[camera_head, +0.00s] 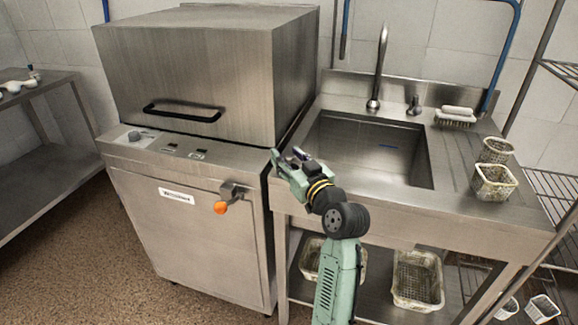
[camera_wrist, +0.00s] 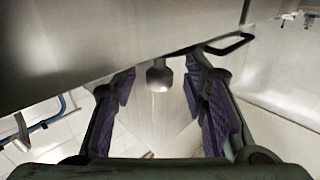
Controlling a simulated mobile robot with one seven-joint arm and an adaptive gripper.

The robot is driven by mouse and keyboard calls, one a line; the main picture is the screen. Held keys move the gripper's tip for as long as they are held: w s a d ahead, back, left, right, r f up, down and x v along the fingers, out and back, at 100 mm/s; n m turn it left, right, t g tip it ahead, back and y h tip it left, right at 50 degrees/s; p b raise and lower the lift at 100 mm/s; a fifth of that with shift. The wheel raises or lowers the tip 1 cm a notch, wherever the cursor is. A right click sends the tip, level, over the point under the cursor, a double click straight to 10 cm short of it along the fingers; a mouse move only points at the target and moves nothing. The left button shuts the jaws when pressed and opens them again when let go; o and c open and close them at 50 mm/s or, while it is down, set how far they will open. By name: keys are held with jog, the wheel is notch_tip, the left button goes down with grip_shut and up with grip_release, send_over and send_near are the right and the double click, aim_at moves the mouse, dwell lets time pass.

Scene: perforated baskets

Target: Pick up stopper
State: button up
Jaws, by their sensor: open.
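My gripper (camera_head: 286,154) is in front of the dishwasher's right edge, near the left front of the sink counter, pointing up and left. In the wrist view my gripper (camera_wrist: 160,80) has its two purple-padded fingers spread apart. A small grey rounded metal piece (camera_wrist: 159,75) shows between the fingertips, with clear space on both sides. I cannot tell whether it is the stopper or how far beyond the fingers it is. No stopper can be made out with certainty in the head view; my gripper and arm hide part of the counter edge.
The sink (camera_head: 365,145) has a tall faucet (camera_head: 380,70). A brush (camera_head: 455,116) and perforated baskets (camera_head: 493,182) stand at the counter's right. Another basket (camera_head: 418,280) is below.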

jog(key=shift+c, duration=0.5)
grip_shut()
jog(key=shift+r, duration=0.1)
